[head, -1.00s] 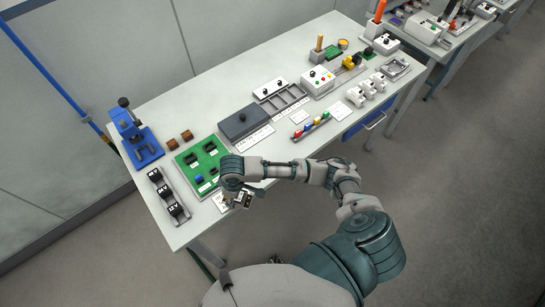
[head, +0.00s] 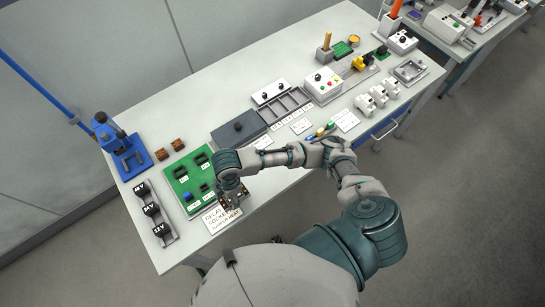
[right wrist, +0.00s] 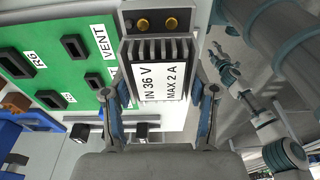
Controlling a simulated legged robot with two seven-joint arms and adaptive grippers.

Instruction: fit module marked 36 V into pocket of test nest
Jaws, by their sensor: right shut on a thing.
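My right gripper (right wrist: 160,100) is shut on a grey, finned module (right wrist: 163,82) whose white label reads IN 36 V MAX 2 A, with two brass contacts at its far end. In the head view the right gripper (head: 232,194) is beside the green board near the table's front edge; the module is hard to make out there. A blue fixture (head: 128,158) with an upright post and black knob stands at the table's left end; I cannot tell for certain whether it is the test nest. No pocket shows clearly.
A green board (head: 181,200) with sockets lies left of the gripper. A rack (head: 168,238) with three black labelled modules is farther left. Two brown blocks (head: 170,149) sit behind the board. A white card (head: 221,222) lies at the front edge. A dark grey box (head: 238,128) is behind the arm.

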